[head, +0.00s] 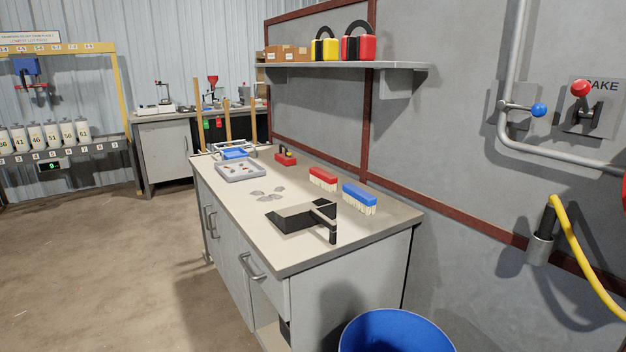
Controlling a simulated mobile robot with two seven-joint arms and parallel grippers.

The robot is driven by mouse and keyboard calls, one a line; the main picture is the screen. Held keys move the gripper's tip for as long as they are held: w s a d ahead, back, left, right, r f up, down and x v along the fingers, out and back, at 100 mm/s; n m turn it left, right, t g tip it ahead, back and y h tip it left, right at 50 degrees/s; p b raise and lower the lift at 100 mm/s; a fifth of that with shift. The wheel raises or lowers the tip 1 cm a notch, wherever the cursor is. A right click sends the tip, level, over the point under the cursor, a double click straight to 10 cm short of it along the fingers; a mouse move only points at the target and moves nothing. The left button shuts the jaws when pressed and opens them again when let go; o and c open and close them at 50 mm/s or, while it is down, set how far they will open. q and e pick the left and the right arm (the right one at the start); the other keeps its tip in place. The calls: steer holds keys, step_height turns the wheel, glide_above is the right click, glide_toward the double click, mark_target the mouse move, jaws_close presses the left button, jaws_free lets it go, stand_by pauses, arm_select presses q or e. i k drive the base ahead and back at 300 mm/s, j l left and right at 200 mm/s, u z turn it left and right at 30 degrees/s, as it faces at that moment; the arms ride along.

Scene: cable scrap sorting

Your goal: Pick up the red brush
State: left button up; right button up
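The red brush (323,179) stands bristles down on the workbench top (290,261), near the wall side. It has a red block and pale bristles. A blue brush (359,198) of the same kind stands just to its right, with a small gap between them. Neither of my grippers shows in the head view.
A black dustpan-like tool (298,217) lies in front of the brushes. Grey scraps (267,193), a grey tray (240,178) and a small red item (286,158) are farther back. A blue bin (396,333) stands at the bench's near end. Floor left of the bench is clear.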

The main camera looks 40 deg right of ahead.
mark_target(327, 182)
steer(key=i+u, duration=0.35)
steer(key=i, duration=1.9)
steer(key=i+j+z, duration=0.1)
steer(key=i, duration=0.9)
steer(key=i+j, duration=0.1)
steer(key=i, duration=0.9)
steer(key=i+z, duration=0.15)
steer(key=z, duration=1.5)
